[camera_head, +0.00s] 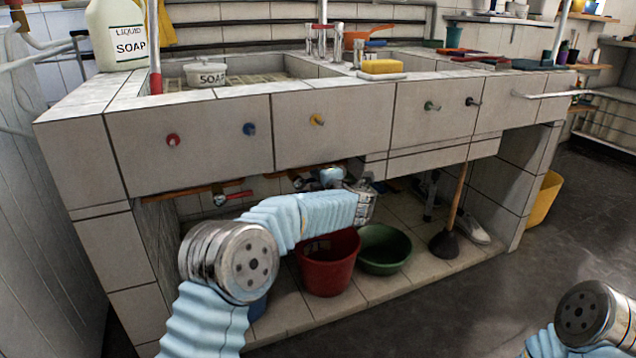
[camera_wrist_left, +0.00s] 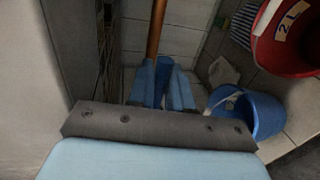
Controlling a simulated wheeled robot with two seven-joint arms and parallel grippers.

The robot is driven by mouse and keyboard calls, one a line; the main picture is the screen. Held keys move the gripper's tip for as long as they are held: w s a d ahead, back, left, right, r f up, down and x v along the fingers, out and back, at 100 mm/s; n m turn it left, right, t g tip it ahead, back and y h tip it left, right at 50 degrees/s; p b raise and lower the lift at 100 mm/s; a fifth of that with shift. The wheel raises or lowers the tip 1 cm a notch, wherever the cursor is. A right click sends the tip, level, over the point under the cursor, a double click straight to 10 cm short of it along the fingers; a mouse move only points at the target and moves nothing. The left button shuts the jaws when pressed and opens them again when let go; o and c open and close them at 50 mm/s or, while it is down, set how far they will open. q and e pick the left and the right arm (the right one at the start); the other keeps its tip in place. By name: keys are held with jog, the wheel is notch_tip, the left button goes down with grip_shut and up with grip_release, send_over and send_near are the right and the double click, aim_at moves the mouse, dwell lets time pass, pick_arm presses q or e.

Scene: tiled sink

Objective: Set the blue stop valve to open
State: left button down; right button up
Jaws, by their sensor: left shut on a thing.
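My left gripper (camera_head: 325,177) is under the sink front, at the copper-coloured pipe (camera_head: 272,176). In the left wrist view, its light-blue fingers (camera_wrist_left: 162,88) are closed around a darker blue piece, which looks like the handle of the blue stop valve (camera_wrist_left: 161,80). The pipe (camera_wrist_left: 157,30) runs away behind it. Fingers and hand hide most of this valve, so I cannot tell its handle angle. A red-handled valve (camera_head: 235,198) sits further left on the pipe. My right gripper is out of view; only part of that arm shows at the lower right.
A red bucket (camera_head: 328,265) and a green basin (camera_head: 383,250) stand on the tiled shelf below my left forearm. A blue bucket (camera_wrist_left: 262,115) is lower left. A plunger (camera_head: 445,240) leans to the right. The tiled sink front (camera_head: 350,135) overhangs the gripper closely.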

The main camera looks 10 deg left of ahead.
pick_arm(q)
jog(key=shift+d, duration=0.1)
jog(key=c, duration=1.2)
grip_release()
jog(key=p+v, duration=0.1)
jog(key=v, duration=1.2)
jog(key=shift+s+d, duration=0.15)
jog(key=shift+s, duration=0.25)
